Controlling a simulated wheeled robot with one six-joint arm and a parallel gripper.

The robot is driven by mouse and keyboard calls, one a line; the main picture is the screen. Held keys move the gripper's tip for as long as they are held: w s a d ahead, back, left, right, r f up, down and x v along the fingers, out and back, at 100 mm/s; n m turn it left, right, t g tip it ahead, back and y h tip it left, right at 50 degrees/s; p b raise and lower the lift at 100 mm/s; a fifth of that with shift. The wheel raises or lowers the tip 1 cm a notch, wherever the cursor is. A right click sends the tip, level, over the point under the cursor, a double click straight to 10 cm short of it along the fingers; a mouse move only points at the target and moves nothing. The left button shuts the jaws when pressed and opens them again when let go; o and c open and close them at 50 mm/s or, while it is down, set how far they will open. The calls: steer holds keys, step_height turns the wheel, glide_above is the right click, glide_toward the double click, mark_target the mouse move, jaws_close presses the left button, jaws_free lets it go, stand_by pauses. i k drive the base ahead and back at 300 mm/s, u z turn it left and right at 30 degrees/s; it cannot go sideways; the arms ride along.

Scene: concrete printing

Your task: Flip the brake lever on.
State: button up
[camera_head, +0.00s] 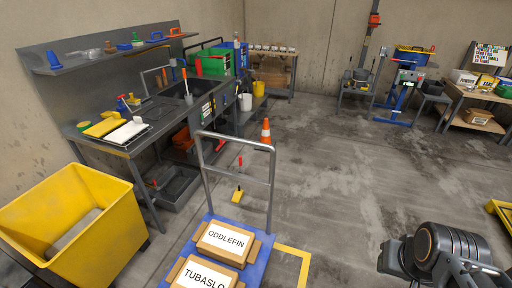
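A platform cart with a blue deck (258,262) and a grey tube handle frame (272,190) stands at the bottom centre. A small lever with a red grip (241,161) shows through the handle frame, above a yellow wedge-shaped piece (237,195) on the floor. I cannot tell whether this is the brake lever or whether it joins the cart. Part of my arm shows at the lower right, apart from the cart and the lever. My gripper's fingers are not in view.
Two labelled boxes, ODDLEFIN (224,242) and TUBASLO (203,274), sit on the deck. A yellow bin (75,222) and a grey workbench (125,147) stand left. The floor right of the cart is mostly clear.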

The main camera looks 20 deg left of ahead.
mark_target(241, 171)
steer(key=i, duration=3.2)
steer(key=u, duration=3.55)
